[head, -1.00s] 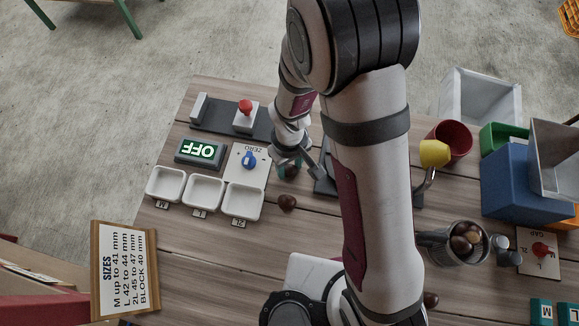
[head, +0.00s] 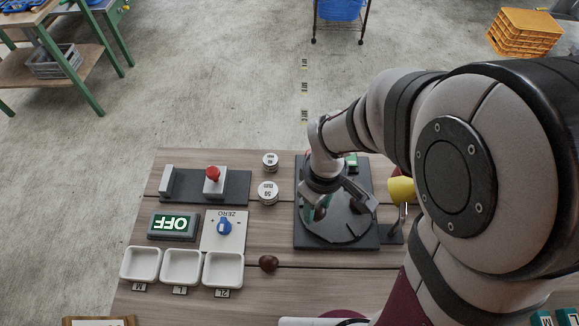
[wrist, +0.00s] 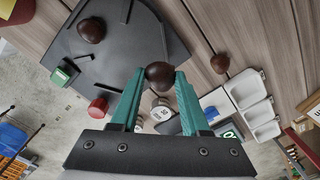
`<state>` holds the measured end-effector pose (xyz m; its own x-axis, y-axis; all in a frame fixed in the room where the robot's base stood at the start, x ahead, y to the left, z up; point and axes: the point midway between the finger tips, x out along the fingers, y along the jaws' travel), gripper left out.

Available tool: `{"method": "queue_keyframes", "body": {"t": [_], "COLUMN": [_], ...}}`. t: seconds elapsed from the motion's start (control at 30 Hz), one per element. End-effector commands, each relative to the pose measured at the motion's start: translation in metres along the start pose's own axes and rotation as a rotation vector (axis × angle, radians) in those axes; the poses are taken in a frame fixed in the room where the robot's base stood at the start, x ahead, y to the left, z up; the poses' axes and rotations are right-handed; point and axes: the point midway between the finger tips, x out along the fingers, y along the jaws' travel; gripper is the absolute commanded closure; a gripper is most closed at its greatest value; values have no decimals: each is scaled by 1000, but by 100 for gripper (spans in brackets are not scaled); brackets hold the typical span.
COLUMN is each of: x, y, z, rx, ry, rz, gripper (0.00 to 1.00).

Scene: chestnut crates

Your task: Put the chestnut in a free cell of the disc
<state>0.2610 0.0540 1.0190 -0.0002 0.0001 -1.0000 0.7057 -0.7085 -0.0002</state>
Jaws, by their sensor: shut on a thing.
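My gripper (wrist: 158,88) has teal fingers shut on a brown chestnut (wrist: 160,74) in the wrist view. In the head view my gripper (head: 330,205) is above the dark grey disc (head: 345,228); the held chestnut is hard to make out there. The disc (wrist: 135,62) also shows in the wrist view, with thin raised dividers, and another chestnut (wrist: 91,29) lies on it. The held chestnut appears beside the disc's edge in that view; its height above the disc cannot be told. A loose chestnut (head: 268,263) lies on the table.
Three white trays (head: 181,266) stand at the left, below an OFF display (head: 173,226) and a blue dial (head: 224,227). Two white round blocks (head: 268,192) stand left of the disc's base. A yellow cup-like piece (head: 402,190) stands close on its right.

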Motion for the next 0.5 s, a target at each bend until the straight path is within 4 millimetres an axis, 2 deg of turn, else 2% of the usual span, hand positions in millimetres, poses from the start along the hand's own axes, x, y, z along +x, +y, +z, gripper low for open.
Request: {"method": "queue_keyframes", "body": {"t": [0.07,0.3,0.37,0.43,0.5], "x": [-5,-23,-25,-16,2], "y": [11,72,84,90,92], "z": [-2,-40,-46,-50,-50], "rx": [1,-11,-13,-16,-16], "ry": [0,-9,-12,-16,-17], "rz": [1,-5,-8,-11,-13], "gripper": [100,100,100,100,100]}}
